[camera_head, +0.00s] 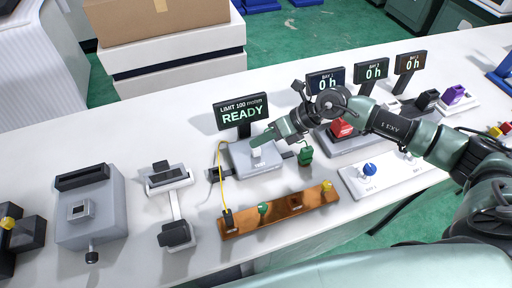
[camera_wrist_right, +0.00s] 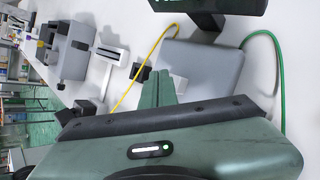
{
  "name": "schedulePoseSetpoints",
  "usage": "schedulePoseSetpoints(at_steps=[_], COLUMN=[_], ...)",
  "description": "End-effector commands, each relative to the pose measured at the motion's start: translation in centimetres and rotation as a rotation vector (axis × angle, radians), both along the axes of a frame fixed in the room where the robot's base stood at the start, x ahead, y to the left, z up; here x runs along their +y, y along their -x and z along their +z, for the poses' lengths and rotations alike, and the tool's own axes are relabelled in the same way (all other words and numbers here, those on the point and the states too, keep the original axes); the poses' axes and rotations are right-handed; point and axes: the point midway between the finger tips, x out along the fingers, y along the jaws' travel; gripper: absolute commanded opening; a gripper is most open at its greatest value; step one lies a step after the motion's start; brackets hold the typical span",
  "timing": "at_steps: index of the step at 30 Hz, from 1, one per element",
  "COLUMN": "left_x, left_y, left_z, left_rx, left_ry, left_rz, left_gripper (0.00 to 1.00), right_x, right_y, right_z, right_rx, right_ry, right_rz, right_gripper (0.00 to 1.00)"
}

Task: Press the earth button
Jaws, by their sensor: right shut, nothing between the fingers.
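The grey tester (camera_head: 240,158) stands mid-table under a black display (camera_head: 242,114) reading "LIMIT 100 mohm READY". A small pale block (camera_head: 257,153) shows on its top; I cannot read any label marking an earth button. My right gripper (camera_head: 258,141) is shut and empty, reaching from the right with its fingertips over the tester, close to the pale block. Whether they touch it I cannot tell. The right wrist view shows the shut green fingers (camera_wrist_right: 160,84) beside the grey tester (camera_wrist_right: 198,66). My left gripper is not in view.
A yellow cable runs from the tester to a copper-brown bar (camera_head: 283,213) with small knobs. A green clamp (camera_head: 305,155) sits right of the tester. Grey fixtures (camera_head: 90,210) stand left. A white panel with a blue knob (camera_head: 369,170) and three bay displays (camera_head: 374,71) are right.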

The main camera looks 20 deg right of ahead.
Motion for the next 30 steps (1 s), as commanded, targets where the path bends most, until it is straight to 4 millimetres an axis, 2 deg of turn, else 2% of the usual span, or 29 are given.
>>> schedulePoseSetpoints(at_steps=[30], left_x=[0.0], left_y=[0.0], left_z=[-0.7], left_rx=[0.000], left_ry=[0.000], left_rz=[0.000], left_gripper=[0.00], right_x=[0.0], right_y=[0.0], right_z=[-1.0], right_rx=[0.000], right_ry=[0.000], right_rz=[0.000], right_gripper=[0.00])
